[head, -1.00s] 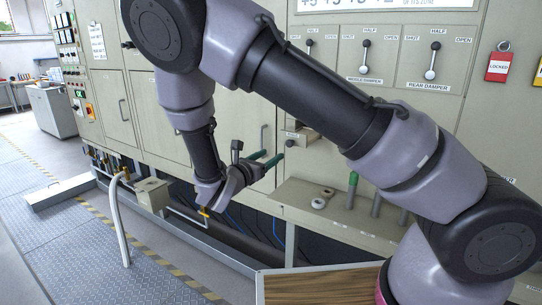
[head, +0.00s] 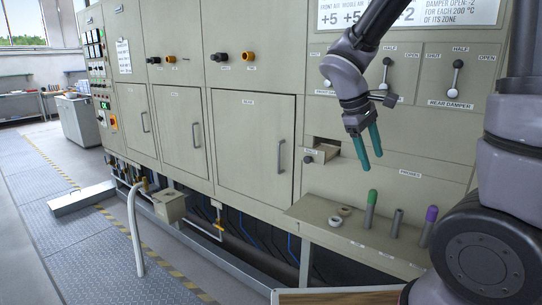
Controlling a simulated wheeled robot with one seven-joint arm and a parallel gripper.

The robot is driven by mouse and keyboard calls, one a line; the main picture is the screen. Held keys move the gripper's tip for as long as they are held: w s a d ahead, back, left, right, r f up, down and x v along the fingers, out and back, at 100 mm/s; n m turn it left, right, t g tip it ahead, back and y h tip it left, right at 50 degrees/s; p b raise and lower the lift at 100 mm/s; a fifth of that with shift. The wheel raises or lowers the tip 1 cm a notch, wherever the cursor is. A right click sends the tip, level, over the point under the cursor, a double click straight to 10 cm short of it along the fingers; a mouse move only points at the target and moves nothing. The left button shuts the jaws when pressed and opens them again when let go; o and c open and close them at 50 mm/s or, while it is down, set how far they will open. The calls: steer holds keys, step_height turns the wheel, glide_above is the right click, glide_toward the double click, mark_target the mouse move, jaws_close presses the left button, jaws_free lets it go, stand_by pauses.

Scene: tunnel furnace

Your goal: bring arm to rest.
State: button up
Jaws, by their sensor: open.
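My gripper (head: 369,162) hangs from my raised arm on the right side of the head view, its two teal fingers pointing down. The fingers are apart with nothing between them. The gripper is in front of the furnace's pale panel (head: 430,150), above the probe shelf (head: 318,212) and to the right of the small open slot with its tray (head: 326,150). My upper arm runs out of the top of the picture, so part of it is hidden.
The shelf holds a green-topped probe (head: 371,208), a grey tube (head: 397,222), a purple-topped probe (head: 428,226) and small round pieces (head: 340,214). Damper levers (head: 456,78) are on the panel. A pale bent pipe (head: 135,228) stands at left. The left floor (head: 70,245) is mostly clear.

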steer(key=s+r+m+t+y, duration=0.3)
steer(key=s+r+m, duration=0.1)
steer(key=r+m, duration=0.2)
steer(key=s+r+m+t+y, duration=0.3)
steer(key=s+r+m, duration=0.1)
steer(key=r, duration=0.4)
steer(key=shift+s+r+m+y, duration=0.15)
steer(key=shift+s+m+y, duration=0.25)
steer(key=shift+m, duration=0.5)
